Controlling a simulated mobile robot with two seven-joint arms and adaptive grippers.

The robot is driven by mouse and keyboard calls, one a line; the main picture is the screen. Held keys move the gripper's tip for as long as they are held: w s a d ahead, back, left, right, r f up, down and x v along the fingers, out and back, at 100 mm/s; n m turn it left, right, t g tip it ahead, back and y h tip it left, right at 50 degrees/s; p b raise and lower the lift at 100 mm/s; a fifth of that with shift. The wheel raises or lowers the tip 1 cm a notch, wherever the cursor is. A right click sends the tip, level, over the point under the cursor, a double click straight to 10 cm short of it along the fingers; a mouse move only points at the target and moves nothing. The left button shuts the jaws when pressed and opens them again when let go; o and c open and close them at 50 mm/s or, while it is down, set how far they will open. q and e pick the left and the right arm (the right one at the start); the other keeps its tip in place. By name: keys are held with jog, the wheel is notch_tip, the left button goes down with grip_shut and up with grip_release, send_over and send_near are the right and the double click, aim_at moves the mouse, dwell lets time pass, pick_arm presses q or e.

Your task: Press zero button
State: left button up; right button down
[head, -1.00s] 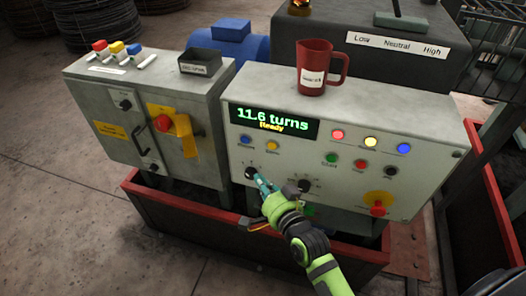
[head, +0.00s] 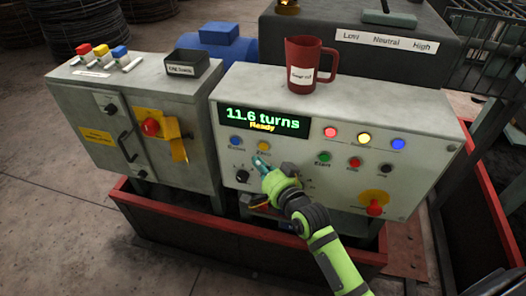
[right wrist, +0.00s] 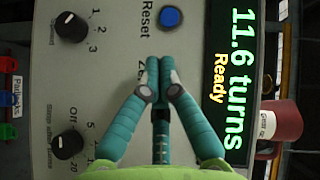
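The zero button (head: 263,146) is the small yellow one beneath the display of the grey control panel (head: 420,140), right of the blue reset button (head: 236,141). My right gripper (head: 259,161) is just below the zero button with its fingers together and nothing held. In the right wrist view its closed fingertips (right wrist: 160,63) cover the zero button and part of its label; the blue reset button (right wrist: 170,17) shows clear. I cannot tell whether the fingertips touch the panel. The display (head: 263,121) reads 11.6 turns, Ready. My left gripper is out of view.
A speed knob (head: 242,177) sits lower left of my right gripper. Green (head: 325,157) and red (head: 354,163) buttons and a red emergency knob (head: 375,208) lie to the right. A red mug (head: 306,62) stands on top.

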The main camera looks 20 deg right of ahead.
aim_at(263, 146)
jog(key=shift+w+d, duration=0.35)
jog(key=shift+w, duration=0.2)
jog(key=shift+w+d, duration=0.35)
jog(key=shift+w, duration=0.2)
jog(key=shift+w+d, duration=0.1)
dwell(0.6)
jog(key=shift+w+d, duration=0.15)
jog(key=shift+w, duration=0.1)
jog(key=shift+w+d, duration=0.25)
jog(key=shift+w, duration=0.05)
dwell(1.0)
jog(key=shift+s+a, duration=0.1)
jog(key=shift+s+a+p, duration=0.35)
jog(key=shift+s+p, duration=0.2)
jog(key=shift+s, duration=0.05)
